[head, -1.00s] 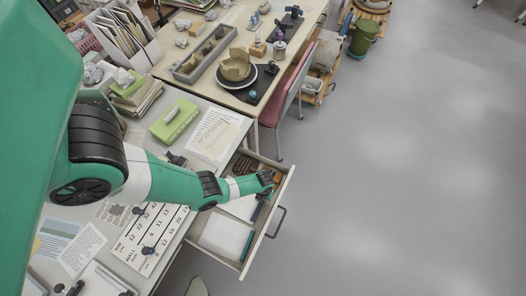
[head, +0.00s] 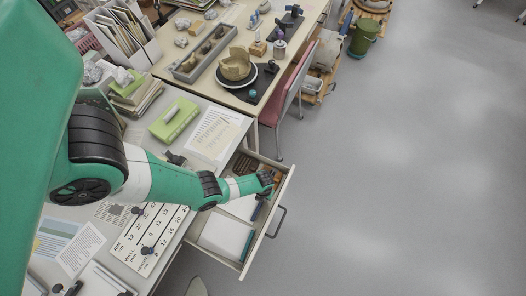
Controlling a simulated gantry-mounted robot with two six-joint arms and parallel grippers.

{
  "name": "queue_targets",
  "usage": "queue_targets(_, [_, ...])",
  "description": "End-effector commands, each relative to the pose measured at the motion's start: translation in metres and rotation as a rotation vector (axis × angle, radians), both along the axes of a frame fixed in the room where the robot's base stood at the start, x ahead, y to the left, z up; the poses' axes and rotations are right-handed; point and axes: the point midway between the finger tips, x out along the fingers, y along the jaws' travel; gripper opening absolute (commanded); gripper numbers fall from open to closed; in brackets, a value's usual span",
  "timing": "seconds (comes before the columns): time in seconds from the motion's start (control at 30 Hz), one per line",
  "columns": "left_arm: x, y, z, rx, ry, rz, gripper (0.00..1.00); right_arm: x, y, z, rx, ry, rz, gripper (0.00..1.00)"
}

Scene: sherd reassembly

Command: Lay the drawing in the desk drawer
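The desk drawer (head: 243,265) is pulled open at the desk's right side, with a dark handle (head: 277,222) on its front. White paper or pads (head: 226,236) lie in its near part, and brown items (head: 245,166) lie in its far part. A sheet with faint print and a pale figure (head: 213,134) lies flat on the desk behind the drawer; I cannot tell whether it is the drawing. My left gripper (head: 266,183) is over the drawer near its front. Its fingers are too small to read, and I see no sheet hanging from it. My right gripper is out of view.
A green box (head: 173,120) and a numbered card (head: 151,235) with dark weights lie on the desk. A second table (head: 222,98) holds a grey tray and a partial pot (head: 235,65). A pink chair (head: 298,80) stands beside it. The floor to the right is clear.

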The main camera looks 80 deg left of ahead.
Motion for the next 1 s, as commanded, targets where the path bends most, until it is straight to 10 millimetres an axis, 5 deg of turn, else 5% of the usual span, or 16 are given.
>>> queue_targets(0.37, [0.0000, 0.0000, -0.0020, 0.000, 0.000, 0.000, 0.00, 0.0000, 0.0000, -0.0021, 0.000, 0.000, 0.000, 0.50])
queue_targets(0.4, [0.0000, 0.0000, -0.0020, 0.000, 0.000, 0.000, 0.22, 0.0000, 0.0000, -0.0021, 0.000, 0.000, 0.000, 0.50])
queue_targets(0.57, [0.0000, 0.0000, -0.0020, 0.000, 0.000, 0.000, 0.51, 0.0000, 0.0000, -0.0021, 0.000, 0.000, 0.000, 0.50])
queue_targets(0.8, [0.0000, 0.0000, -0.0020, 0.000, 0.000, 0.000, 0.56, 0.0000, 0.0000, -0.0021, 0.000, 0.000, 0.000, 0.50])
queue_targets(1.0, [0.0000, 0.0000, -0.0020, 0.000, 0.000, 0.000, 0.84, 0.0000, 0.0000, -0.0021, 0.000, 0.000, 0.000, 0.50])
